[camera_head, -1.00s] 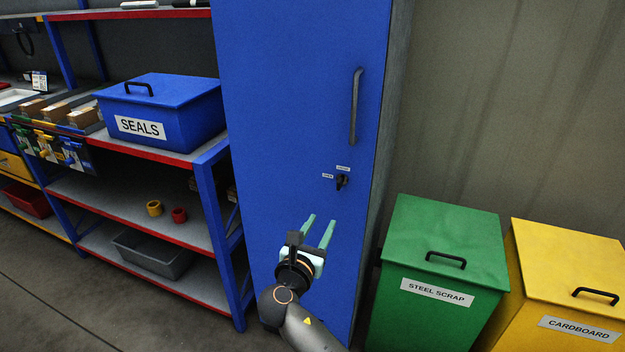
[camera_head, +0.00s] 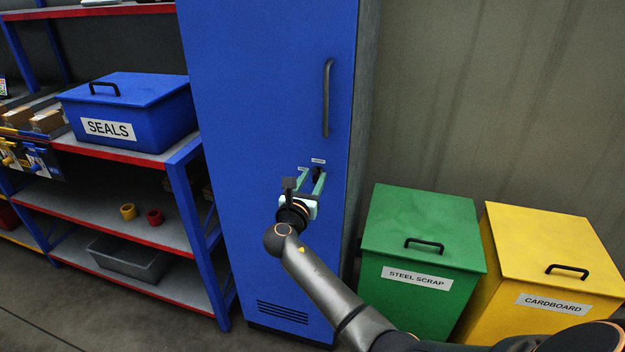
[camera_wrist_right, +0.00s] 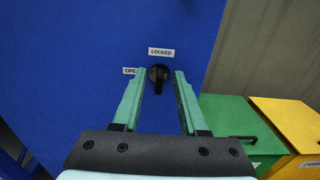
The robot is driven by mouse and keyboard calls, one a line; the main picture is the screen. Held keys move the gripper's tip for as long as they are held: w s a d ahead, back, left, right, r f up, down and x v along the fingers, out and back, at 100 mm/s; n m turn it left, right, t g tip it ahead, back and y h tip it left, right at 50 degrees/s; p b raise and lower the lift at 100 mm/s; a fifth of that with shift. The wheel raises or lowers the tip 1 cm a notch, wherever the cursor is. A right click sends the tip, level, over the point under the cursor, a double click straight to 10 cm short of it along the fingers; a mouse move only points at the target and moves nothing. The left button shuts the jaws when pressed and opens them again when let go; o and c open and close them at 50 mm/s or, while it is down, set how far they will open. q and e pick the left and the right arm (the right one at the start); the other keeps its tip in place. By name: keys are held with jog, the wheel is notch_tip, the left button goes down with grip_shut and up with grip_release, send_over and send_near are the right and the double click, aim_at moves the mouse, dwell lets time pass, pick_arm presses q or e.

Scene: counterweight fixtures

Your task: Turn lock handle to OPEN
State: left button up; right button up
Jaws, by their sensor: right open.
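The lock handle is a small black knob (camera_wrist_right: 159,74) on the blue cabinet door (camera_wrist_right: 80,60). In the right wrist view its grip stands roughly upright, under the LOCKED label (camera_wrist_right: 161,52). The OPEN label (camera_wrist_right: 130,71) is to its left, partly hidden by a finger. My right gripper (camera_wrist_right: 157,76) is open, with its green fingertips to either side of the handle and a gap on both sides. In the head view, my right gripper (camera_head: 312,183) is at the door and the handle (camera_head: 317,172) shows between its fingers. My left gripper is not in view.
A long door pull (camera_head: 328,98) is above the lock. A green STEEL SCRAP bin (camera_head: 422,225) and a yellow CARDBOARD bin (camera_head: 550,245) stand to the right. A shelf with a blue SEALS box (camera_head: 135,105) is on the left.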

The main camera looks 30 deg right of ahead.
grip_shut()
dwell(0.4)
